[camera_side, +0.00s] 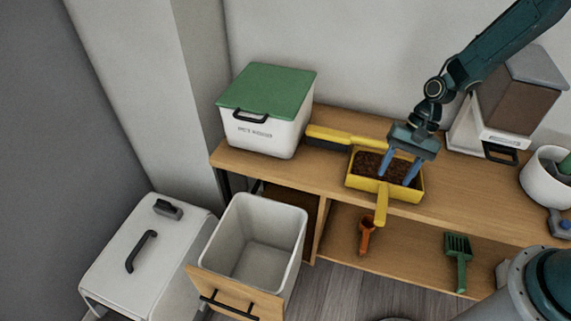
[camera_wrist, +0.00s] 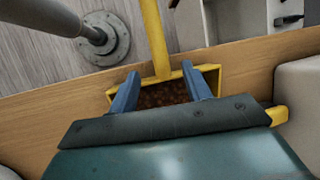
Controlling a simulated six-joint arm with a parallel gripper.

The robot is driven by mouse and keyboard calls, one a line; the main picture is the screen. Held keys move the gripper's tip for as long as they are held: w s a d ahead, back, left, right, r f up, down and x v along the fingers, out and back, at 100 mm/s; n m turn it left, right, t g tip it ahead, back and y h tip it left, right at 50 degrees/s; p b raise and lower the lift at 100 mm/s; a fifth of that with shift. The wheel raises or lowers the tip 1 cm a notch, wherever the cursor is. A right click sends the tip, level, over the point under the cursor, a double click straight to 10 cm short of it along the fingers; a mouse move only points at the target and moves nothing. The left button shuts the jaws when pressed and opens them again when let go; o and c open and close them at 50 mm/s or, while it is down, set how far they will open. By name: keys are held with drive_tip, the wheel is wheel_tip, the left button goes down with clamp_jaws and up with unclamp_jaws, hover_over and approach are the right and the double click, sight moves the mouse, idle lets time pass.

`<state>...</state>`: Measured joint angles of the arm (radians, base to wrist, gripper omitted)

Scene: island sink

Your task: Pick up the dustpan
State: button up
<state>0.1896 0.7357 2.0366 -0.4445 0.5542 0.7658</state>
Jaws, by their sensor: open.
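The yellow dustpan (camera_side: 407,193) lies on the wooden bench top and holds dark brown soil-like debris. Its handle (camera_side: 381,205) sticks out over the bench's front edge. My gripper (camera_side: 397,178) points down over the pan with its two blue fingers apart. In the side view the fingertips overlap the debris; I cannot tell whether they touch it. In the wrist view the dustpan's handle (camera_wrist: 155,38) runs up from the pan, and my open gripper (camera_wrist: 172,80) has one finger toward each side of the pan. Nothing is between the fingers except the view of the pan and debris.
A yellow-handled brush (camera_side: 340,136) lies behind the pan. A white bin with green lid (camera_side: 268,90) stands left, a dispenser (camera_side: 510,95) and white pot (camera_side: 546,178) right. An open white bin (camera_side: 255,240) stands in front.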

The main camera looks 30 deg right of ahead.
sight(385, 192)
drive_tip(key=shift+x, duration=1.4)
drive_tip(key=shift+x, duration=2.6)
drive_tip(key=c, duration=1)
